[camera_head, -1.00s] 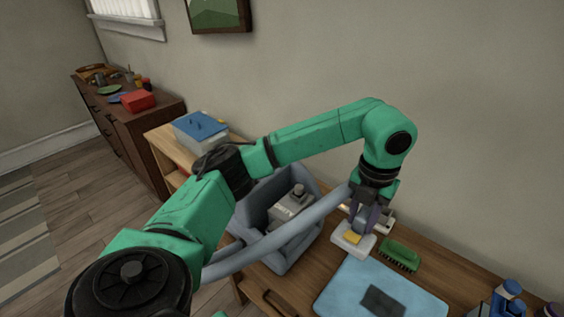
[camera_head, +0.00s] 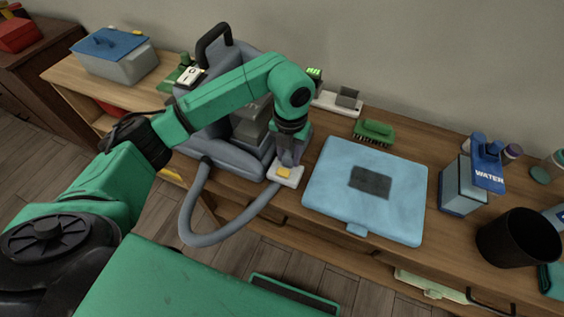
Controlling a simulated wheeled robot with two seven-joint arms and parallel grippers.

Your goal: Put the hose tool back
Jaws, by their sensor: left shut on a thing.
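My left gripper (camera_head: 288,155) points down and is shut on the hose tool (camera_head: 288,176), a pale flat head with a yellow piece on it. The tool is at the table's front left of the blue mat, close to the grey-blue machine (camera_head: 228,158); whether it touches the table is unclear. A grey hose (camera_head: 190,225) loops from the machine's front, hangs past the table edge and runs up to the tool. The machine has a black handle (camera_head: 213,42) and is partly hidden behind my left arm. My right gripper is not in view.
A blue-lidded box (camera_head: 115,65) is far left.

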